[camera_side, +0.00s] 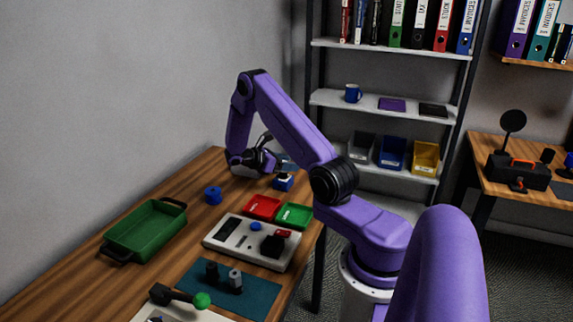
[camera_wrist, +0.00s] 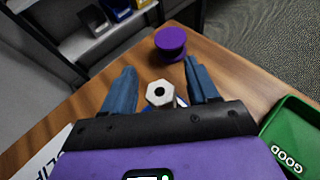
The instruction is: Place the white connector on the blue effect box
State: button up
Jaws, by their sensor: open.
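The white connector (camera_wrist: 160,93) is a hexagonal piece with a dark hole. In the wrist view it lies between the two fingers of my gripper (camera_wrist: 158,70), with visible space on both sides. Blue shows just under and beside it, mostly hidden by my gripper. In the side view a small blue box (camera_side: 284,185) with a whitish top stands near the far end of the table; I take it to be the blue effect box. My gripper (camera_side: 262,160) is open just left of and above it. I cannot tell its exact height over the connector.
A purple spool-like piece (camera_wrist: 170,42) stands beyond the fingers. A blue cylinder (camera_side: 213,195) and a green handled bin (camera_side: 145,230) stand at left.

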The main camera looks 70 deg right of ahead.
jog(key=w+a+r+t+y, duration=0.1)
jog(key=w+a+r, duration=0.2)
jog(key=a, duration=0.4)
jog(key=w+a+r+t, duration=0.2)
jog(key=a+r, duration=0.1)
jog(key=a, duration=0.4)
jog(key=w+a+r+t+y, duration=0.1)
jog(key=w+a+r, duration=0.15)
jog(key=a, duration=0.55)
jog(key=s+a+r+n+t+y, duration=0.1)
jog(key=s+a, duration=0.2)
jog(key=a, duration=0.2)
jog(key=s+a+r+t+y, duration=0.1)
jog(key=s+a+t, duration=0.1)
jog(key=a, duration=0.3)
jog(key=s+a+r+y, duration=0.1)
jog(key=s+a+y, duration=0.2)
jog(key=s, duration=0.7)
jog(key=s+a+r+n+t+y, duration=0.1)
jog(key=s+a+y, duration=0.3)
jog(key=s+a, duration=0.3)
jog(key=s, duration=0.4)
jog(key=shift+s+a+r, duration=0.15)
jog(key=shift+s, duration=0.05)
